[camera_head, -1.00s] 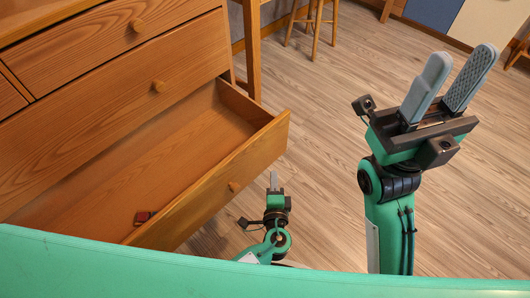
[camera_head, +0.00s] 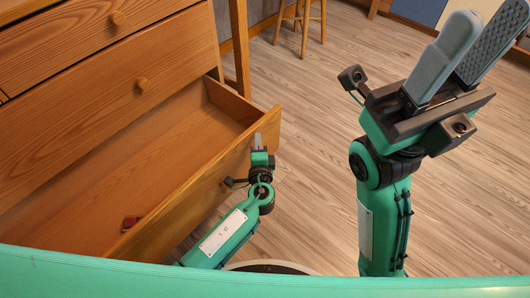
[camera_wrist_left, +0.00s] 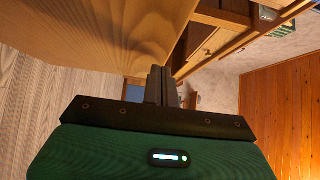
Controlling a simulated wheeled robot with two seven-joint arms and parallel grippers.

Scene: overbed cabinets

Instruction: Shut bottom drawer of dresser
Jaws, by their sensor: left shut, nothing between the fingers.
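The wooden dresser (camera_head: 75,95) stands at the left in the head view. Its bottom drawer (camera_head: 212,184) is pulled well out, with the inside showing. My left gripper (camera_head: 258,142) is shut and empty, close by the outer face of the drawer front near its far end. The arm hides part of that face, and I cannot tell whether the fingers touch it. In the left wrist view the shut fingers (camera_wrist_left: 160,85) point along a large wooden panel (camera_wrist_left: 110,35). My right gripper (camera_head: 468,50) is raised at the right, its fingers apart and empty, away from the dresser.
A small dark red object (camera_head: 130,222) lies inside the open drawer. The drawer above, with a round knob (camera_head: 142,84), is closed. A wooden stool (camera_head: 302,22) stands at the back. Wood floor (camera_head: 315,120) is clear between my arms.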

